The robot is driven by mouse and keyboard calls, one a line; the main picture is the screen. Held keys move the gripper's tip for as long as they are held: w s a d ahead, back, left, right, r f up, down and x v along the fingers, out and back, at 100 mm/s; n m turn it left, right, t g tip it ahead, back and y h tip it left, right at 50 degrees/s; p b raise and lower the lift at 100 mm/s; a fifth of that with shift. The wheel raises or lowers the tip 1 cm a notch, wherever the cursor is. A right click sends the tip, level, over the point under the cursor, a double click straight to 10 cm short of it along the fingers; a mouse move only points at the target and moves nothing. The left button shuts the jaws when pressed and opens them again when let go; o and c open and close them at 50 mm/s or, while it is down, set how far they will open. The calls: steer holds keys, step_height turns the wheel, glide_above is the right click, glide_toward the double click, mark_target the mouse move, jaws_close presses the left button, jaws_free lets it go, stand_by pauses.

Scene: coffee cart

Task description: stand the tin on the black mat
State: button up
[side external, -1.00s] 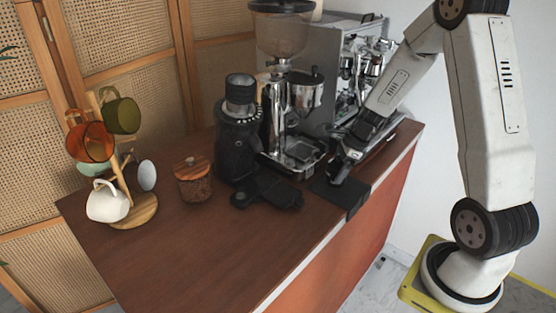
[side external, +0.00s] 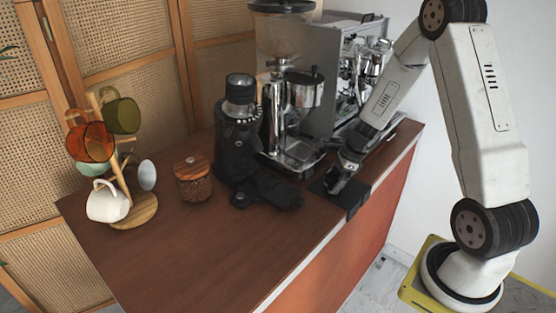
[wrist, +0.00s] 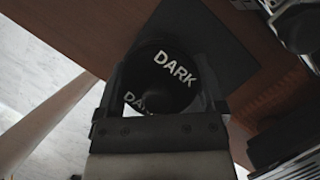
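The tin (wrist: 172,68) is black with white "DARK" lettering. In the wrist view it sits between the two fingers of my gripper (wrist: 168,95), which look closed against its sides. The black mat (wrist: 222,42) shows behind and beyond the tin, and the tin overlaps its near corner in the picture. In the side view my gripper (side external: 343,172) is low over the mat (side external: 357,198), which lies at the counter's front edge. The tin is small and dark there, mostly lost against the gripper and mat. I cannot tell whether its base touches the mat.
A black grinder (side external: 238,140) stands left of the mat, with a dark flat part beside it. The espresso machine (side external: 345,75) is behind. A wooden-lidded jar (side external: 193,182) and a mug tree (side external: 135,212) stand further left. The front-left counter (side external: 215,245) is clear.

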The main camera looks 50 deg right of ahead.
steer(key=shift+r, duration=0.15)
steer(key=v, duration=1.2)
stand_by(0.3)
steer(key=shift+a, duration=0.1)
stand_by(0.4)
steer(key=s+a+f+n+h, duration=0.1)
steer(key=a+n, duration=0.6)
steer(key=n, duration=0.2)
steer(key=s+a+f+n+h, duration=0.1)
steer(key=s+a+n, duration=0.1)
steer(key=a+n, duration=0.4)
steer(key=s+a+f+n+h, duration=0.1)
steer(key=a+n, duration=0.6)
steer(key=n, duration=0.5)
steer(key=shift+s+a+f+g, duration=0.1)
steer(key=shift+s+a+g, duration=0.1)
steer(key=shift+a+g, duration=0.15)
